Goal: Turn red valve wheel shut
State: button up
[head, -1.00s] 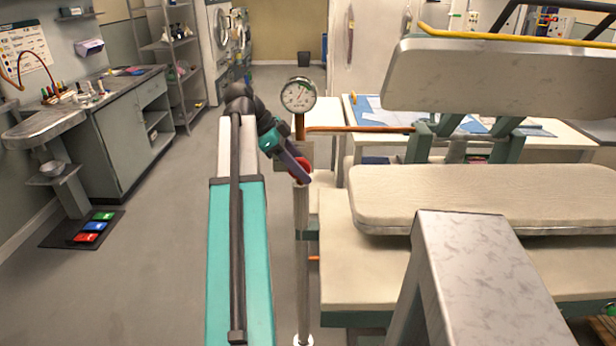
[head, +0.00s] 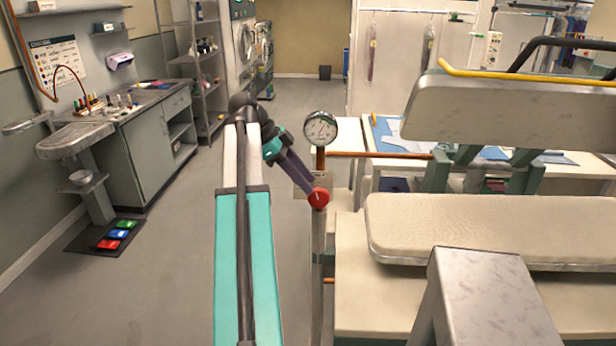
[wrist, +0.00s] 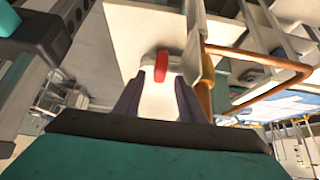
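The red valve wheel (head: 318,198) sits on an upright pipe (head: 318,240) below a round gauge (head: 321,129). It shows a pale mark on its face. My gripper (head: 309,190) reaches down from the upper left, its fingers ending at the wheel's left edge. In the wrist view the wheel (wrist: 161,65) appears as a narrow red strip, centred just beyond my gripper's fingertips (wrist: 159,77). The two dark fingers stand apart with gaps on both sides of the strip. I cannot tell whether either finger touches the wheel.
A copper pipe (head: 375,155) runs right from the gauge stem. A pressing machine with a padded board (head: 480,222) stands close on the right. A sink counter (head: 150,110) and coloured pedals (head: 115,234) are at left. The floor between is clear.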

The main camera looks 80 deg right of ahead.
jog(key=shift+p+v, duration=1.2)
jog(key=shift+p, duration=0.05)
